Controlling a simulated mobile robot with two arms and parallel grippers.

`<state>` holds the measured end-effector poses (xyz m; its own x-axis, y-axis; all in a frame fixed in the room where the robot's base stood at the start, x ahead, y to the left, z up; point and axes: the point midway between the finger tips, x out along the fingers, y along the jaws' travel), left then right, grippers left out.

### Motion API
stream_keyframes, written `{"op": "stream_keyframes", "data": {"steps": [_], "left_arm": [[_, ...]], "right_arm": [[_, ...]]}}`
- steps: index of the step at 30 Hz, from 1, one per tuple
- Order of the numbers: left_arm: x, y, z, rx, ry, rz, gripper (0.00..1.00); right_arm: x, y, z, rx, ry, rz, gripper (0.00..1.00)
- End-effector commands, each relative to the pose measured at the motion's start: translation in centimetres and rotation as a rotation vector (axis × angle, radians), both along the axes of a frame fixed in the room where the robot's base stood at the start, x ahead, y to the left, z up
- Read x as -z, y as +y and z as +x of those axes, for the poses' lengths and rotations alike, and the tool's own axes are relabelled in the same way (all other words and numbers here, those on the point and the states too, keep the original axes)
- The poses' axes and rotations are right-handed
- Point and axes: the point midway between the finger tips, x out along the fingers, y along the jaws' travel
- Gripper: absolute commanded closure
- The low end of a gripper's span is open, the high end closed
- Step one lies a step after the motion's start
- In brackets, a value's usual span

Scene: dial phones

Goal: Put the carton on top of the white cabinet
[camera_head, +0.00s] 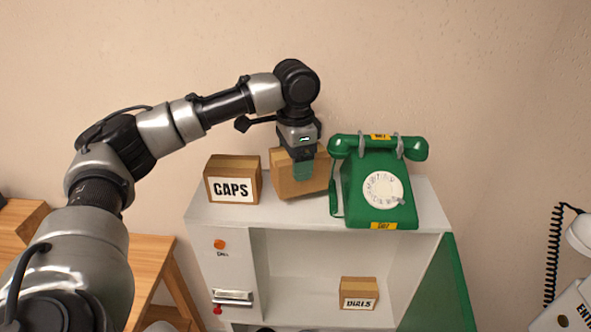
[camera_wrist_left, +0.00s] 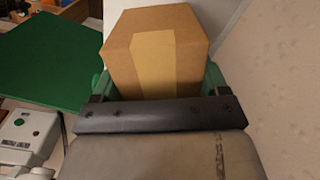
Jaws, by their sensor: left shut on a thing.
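My left gripper (camera_head: 304,170) is shut on a plain brown carton (camera_head: 285,182), with its green fingers on the carton's sides. The carton is slightly tilted, at the back of the white cabinet's top (camera_head: 255,217), between the CAPS box and the green phone. I cannot tell whether its underside touches the cabinet top. In the left wrist view the taped carton (camera_wrist_left: 155,50) fills the space between the fingers. My right gripper is not in view.
The box labelled CAPS (camera_head: 232,165) stands left of the carton. A green dial phone (camera_head: 358,200) stands close on its right. A DIALS box (camera_head: 358,285) sits in the open shelf below. The cabinet top's front left is clear. A wooden table (camera_head: 150,262) is at left.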

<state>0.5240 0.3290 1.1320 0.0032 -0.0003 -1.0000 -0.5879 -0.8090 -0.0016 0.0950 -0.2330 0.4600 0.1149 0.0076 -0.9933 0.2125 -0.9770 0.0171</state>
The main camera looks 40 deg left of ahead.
Motion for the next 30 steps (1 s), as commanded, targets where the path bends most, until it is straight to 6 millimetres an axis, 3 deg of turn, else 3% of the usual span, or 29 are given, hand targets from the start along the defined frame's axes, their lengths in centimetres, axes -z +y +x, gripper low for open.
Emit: {"op": "stream_keyframes", "data": {"steps": [6,18,19,21,24,30], "left_arm": [[2.7,0.1,0.0,-0.001,0.002,0.001,0.59],[3.1,0.0,0.0,0.0,0.001,0.0,0.59],[3.2,0.0,0.0,0.0,0.002,0.0,0.23],[3.3,0.0,0.0,0.0,0.001,0.001,0.12],[3.3,0.0,0.0,0.0,0.002,0.001,0.0],[3.2,0.0,0.0,0.0,0.002,0.001,0.0]], "right_arm": [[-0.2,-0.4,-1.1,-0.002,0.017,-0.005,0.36],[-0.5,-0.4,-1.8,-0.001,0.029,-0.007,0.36],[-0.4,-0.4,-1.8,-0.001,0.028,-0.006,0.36],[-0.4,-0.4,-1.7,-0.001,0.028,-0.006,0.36],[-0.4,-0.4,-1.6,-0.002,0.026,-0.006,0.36],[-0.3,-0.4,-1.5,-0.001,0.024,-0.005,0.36]]}}
